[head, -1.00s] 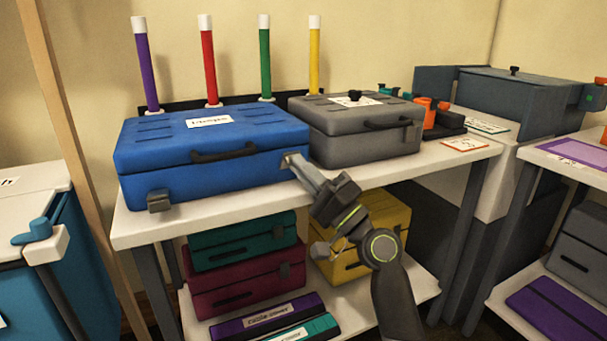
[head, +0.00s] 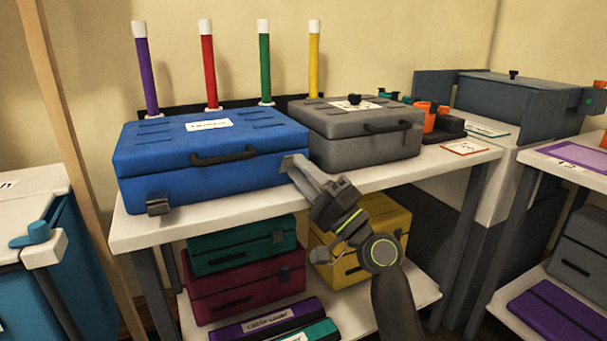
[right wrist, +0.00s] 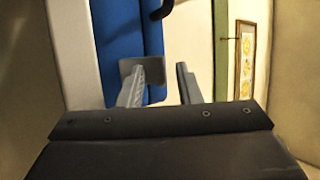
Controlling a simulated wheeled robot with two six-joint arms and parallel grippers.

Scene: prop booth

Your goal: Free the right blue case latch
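The blue case (head: 220,162) sits closed on the white table, its dark handle (head: 224,156) in front. The right latch (head: 287,162) is a small grey plate at the right end of its front and seems to stand out from the case. In the right wrist view my right gripper (right wrist: 164,80) has an empty gap; the latch plate (right wrist: 131,68) is at the left finger's tip, contact unclear. My left gripper is out of view.
A grey case (head: 355,140) stands close on the right of the blue case. Colored tubes stand behind.

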